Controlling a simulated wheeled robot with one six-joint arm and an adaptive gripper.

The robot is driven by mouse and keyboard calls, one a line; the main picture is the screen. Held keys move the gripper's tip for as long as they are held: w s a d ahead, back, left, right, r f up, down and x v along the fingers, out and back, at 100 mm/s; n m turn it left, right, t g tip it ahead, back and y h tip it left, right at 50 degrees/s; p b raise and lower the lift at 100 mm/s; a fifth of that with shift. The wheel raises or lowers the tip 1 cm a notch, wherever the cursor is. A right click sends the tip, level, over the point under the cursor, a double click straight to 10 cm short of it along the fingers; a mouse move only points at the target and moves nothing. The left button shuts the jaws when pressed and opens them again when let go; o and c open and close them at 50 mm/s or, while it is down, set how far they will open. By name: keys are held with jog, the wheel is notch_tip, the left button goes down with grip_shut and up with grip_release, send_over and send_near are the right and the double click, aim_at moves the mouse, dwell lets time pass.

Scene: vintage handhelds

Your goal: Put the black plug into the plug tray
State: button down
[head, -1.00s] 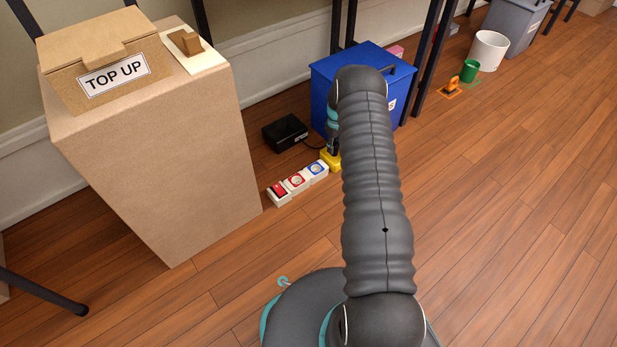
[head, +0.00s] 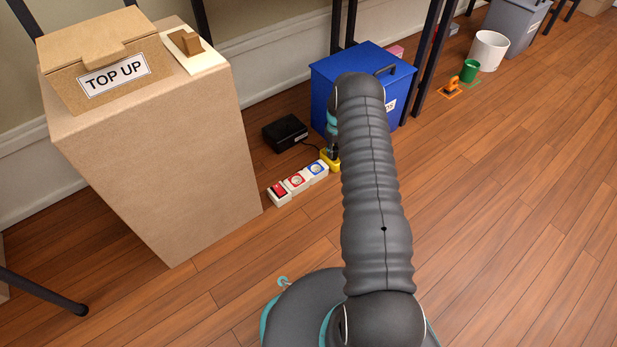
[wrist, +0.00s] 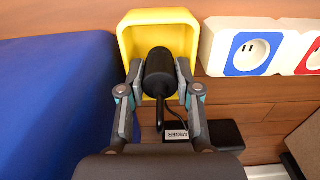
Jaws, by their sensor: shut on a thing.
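The black plug (wrist: 159,78) is a dark cylinder with a thin cord at its near end, seen in the wrist view. My gripper (wrist: 159,68) is shut on it, one finger on each side. The yellow plug tray (wrist: 127,42) is an open box right behind and around the plug in that view. In the head view the tray (head: 323,158) stands on the floor, with my gripper (head: 333,149) at it, partly behind my arm. The plug is not clear there. I cannot tell whether the plug touches the tray floor.
A power strip (head: 297,183) with a red switch and two sockets lies beside the tray. A black charger box (head: 285,132) with a cord is behind it. A blue bin (head: 335,72) stands close by. A cardboard-coloured pedestal (head: 170,150) is at left.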

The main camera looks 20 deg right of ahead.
aim_at(334, 149)
jog(key=shift+f, duration=0.25)
jog(key=c, duration=0.7)
grip_release()
jog(key=shift+r+p, duration=1.75)
jog(key=shift+r, duration=2.75)
